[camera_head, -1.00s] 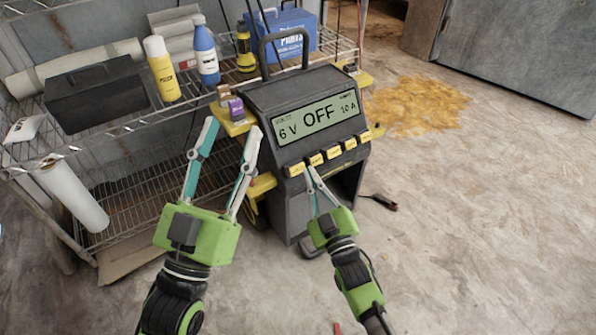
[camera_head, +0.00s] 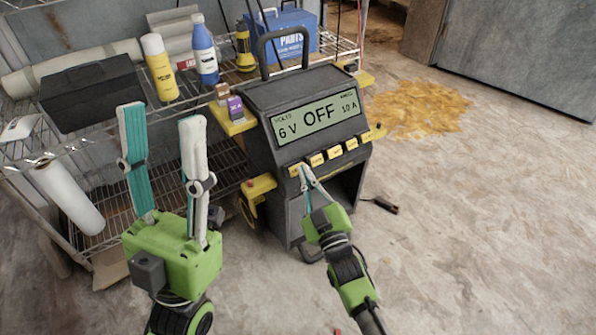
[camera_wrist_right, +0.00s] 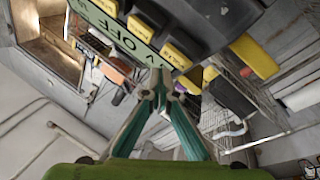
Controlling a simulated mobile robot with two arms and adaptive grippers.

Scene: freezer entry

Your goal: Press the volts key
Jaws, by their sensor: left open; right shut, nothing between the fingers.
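The dark charger (camera_head: 262,104) has a display (camera_head: 316,117) reading 6 V, OFF and 10 A, with "VOLTS" at its left end. A row of yellow-faced keys runs below it; key lettering is too small to read surely. The leftmost key (camera_head: 294,171), under the volts side, is partly covered by my right gripper (camera_head: 303,168). That gripper is shut and empty, its tips at this key; I cannot tell whether they touch. In the right wrist view the tips (camera_wrist_right: 160,74) are just below the nearest key (camera_wrist_right: 177,56). My left gripper (camera_head: 160,115) is open and empty, left of the charger.
A wire shelf (camera_head: 120,120) at left holds a black toolbox (camera_head: 92,95), a yellow spray can (camera_head: 160,68), a blue bottle (camera_head: 205,50) and a blue parts box (camera_head: 290,35). A yellow-orange spill (camera_head: 420,105) lies on the floor. The right floor is mostly clear.

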